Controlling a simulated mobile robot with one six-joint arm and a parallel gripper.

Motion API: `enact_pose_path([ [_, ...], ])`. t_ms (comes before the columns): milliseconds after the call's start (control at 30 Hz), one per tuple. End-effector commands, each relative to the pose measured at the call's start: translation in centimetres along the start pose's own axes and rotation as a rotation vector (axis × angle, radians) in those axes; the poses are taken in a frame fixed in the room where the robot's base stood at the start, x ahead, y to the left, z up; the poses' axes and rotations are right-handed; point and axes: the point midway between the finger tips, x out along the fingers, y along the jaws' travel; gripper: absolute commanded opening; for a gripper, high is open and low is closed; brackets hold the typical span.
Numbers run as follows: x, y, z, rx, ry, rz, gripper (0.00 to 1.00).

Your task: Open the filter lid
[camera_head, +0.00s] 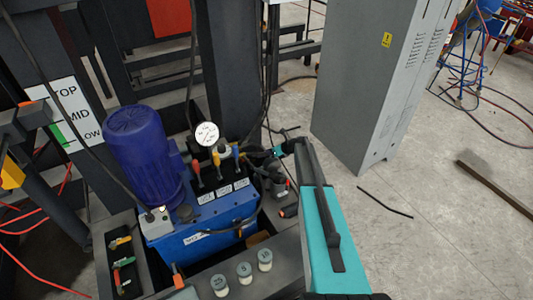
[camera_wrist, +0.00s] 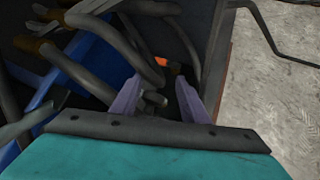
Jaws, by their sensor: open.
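My gripper (camera_wrist: 158,86) shows in the wrist view as two pale purple-grey fingers, spread apart. A small dark knob-like fitting (camera_wrist: 153,98) shows between them; I cannot tell whether it touches either finger. In the head view my teal and black arm reaches up along the right side of a blue hydraulic tank (camera_head: 205,237), and the fingers cannot be made out. I cannot identify the filter lid for certain. A small dark cap (camera_head: 184,212) sits on the tank top, and dark fittings (camera_head: 283,190) stand at its right, partly beside my arm.
A blue-purple motor (camera_head: 145,150), a round gauge (camera_head: 206,134) and coloured-handled levers (camera_head: 217,157) crowd the tank. Several grey hoses (camera_wrist: 140,50) lie close to the fingers. Small pale-lidded jars (camera_head: 245,272) stand in front. A grey cabinet (camera_head: 375,90) stands right; floor beyond is mostly clear.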

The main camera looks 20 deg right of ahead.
Motion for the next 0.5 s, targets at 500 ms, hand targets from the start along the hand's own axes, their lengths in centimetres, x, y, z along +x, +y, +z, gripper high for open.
enact_pose_path([
  [500, -5.2, -0.1, -1.1, -0.004, 0.011, -0.006, 0.41],
])
